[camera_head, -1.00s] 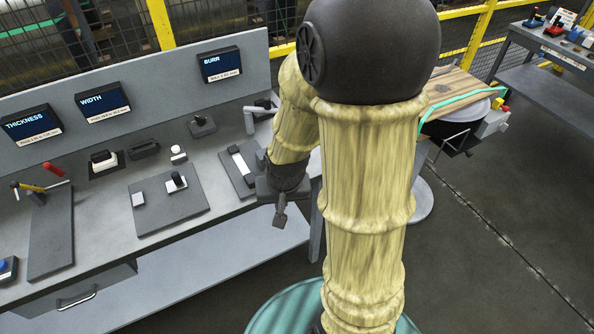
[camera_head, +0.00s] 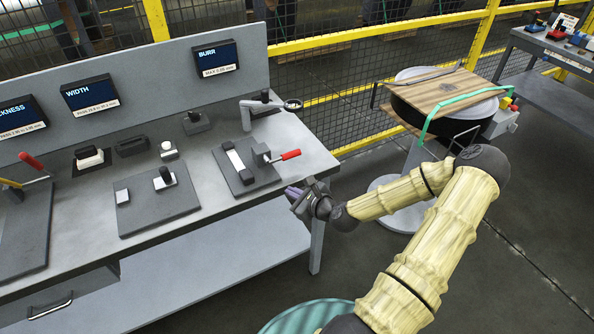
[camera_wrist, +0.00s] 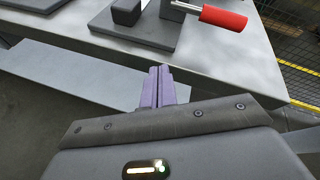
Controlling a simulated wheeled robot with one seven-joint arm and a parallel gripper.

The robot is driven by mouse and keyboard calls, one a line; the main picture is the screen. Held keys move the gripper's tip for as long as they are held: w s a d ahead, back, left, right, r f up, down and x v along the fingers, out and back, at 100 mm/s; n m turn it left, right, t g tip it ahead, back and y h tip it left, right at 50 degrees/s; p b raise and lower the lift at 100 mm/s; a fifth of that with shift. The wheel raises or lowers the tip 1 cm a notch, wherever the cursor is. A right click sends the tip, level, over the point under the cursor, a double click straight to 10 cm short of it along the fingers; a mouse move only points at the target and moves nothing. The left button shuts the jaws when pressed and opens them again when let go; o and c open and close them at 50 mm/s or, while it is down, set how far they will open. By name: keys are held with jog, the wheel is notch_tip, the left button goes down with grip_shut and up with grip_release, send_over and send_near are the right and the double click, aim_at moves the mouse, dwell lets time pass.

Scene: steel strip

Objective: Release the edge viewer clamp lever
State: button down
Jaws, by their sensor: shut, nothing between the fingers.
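The clamp lever with a red handle (camera_head: 290,155) sticks out to the right from a dark block on the edge viewer's grey plate (camera_head: 233,181). A pale strip (camera_head: 238,160) lies on this plate. In the wrist view the red handle (camera_wrist: 222,17) and its metal rod show at the top, beyond the fingers. My gripper (camera_head: 291,191) is off the bench's front right edge, in front of the lever and apart from it. Its purple fingers (camera_wrist: 160,86) are shut together and empty, pointing toward the bench.
A viewer arm with a round lens (camera_head: 292,104) stands behind the plate, below the BURR display (camera_head: 217,58). Another fixture with a red handle (camera_head: 31,160) is at the far left. A round stand with a wooden board (camera_head: 440,90) is right of the bench. Floor between is open.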

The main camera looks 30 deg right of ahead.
aim_at(297, 170)
jog(key=d+r+m+t+h+b, duration=0.1)
jog(key=d+m+t+h, duration=0.2)
jog(key=d+m, duration=0.3)
jog(key=shift+w+d+r+m, duration=0.3)
jog(key=shift+w+d+r, duration=0.05)
jog(key=shift+w, duration=0.1)
jog(key=w, duration=0.3)
jog(key=w+f+p, duration=0.1)
jog(key=w, duration=0.5)
jog(key=shift+w+a+f+p, duration=0.2)
jog(key=shift+w+f+p, duration=0.05)
jog(key=shift+w+p, duration=0.15)
jog(key=shift+w+d, duration=0.1)
jog(key=shift+w, duration=0.05)
jog(key=shift+s+r, duration=0.3)
jog(key=shift+s, duration=0.05)
jog(key=shift+w, duration=0.1)
